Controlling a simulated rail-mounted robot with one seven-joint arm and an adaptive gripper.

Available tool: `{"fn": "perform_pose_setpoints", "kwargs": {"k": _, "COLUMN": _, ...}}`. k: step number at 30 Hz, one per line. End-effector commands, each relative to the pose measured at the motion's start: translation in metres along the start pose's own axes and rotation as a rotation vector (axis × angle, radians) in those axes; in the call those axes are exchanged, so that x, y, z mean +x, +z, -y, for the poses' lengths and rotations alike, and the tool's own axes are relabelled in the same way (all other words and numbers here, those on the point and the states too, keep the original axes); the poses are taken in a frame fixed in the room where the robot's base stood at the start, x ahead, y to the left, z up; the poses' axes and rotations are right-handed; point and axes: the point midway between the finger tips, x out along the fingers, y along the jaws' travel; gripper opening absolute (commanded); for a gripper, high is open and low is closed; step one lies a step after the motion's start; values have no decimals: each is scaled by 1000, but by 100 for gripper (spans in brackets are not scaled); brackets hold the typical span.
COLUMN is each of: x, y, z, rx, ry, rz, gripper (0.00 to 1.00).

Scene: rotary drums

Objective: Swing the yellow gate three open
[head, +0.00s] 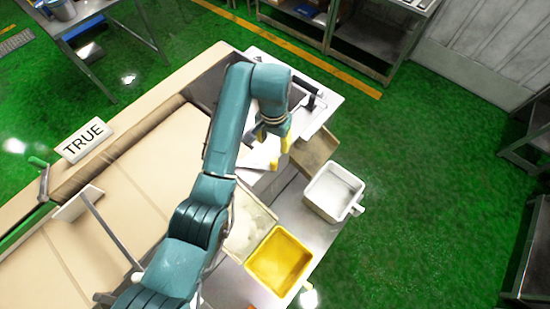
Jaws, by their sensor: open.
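My gripper (277,147) has yellow fingers and hangs at the end of my teal arm. It is open and appears empty, over the far right end of the beige machine near a grey surface. I cannot make out a yellow gate for certain. My arm covers part of the machine. A black handle (306,86) and a small dark knob (312,102) stand on a white panel (325,99) just beyond my gripper. I cannot tell whether the fingers touch anything.
A yellow bin (303,264), a white bin (310,200) and a pale tray (262,212) sit on a metal table at the right. A brown panel (316,151) lies behind the white bin.

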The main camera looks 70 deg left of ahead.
Motion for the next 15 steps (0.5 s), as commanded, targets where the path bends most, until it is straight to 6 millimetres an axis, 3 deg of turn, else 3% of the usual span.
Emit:
{"fn": "perform_pose_setpoints", "kwargs": {"k": 1, "x": 21, "y": 0, "z": 0, "rx": 0, "ry": 0, "rz": 2, "gripper": 55}}
{"fn": "perform_pose_setpoints", "kwargs": {"k": 3, "x": 39, "y": 0, "z": 0, "rx": 0, "ry": 0, "rz": 1, "gripper": 55}}
{"fn": "perform_pose_setpoints", "kwargs": {"k": 15, "x": 121, "y": 1, "z": -1, "rx": 1, "ry": 0, "rz": 3, "gripper": 55}}
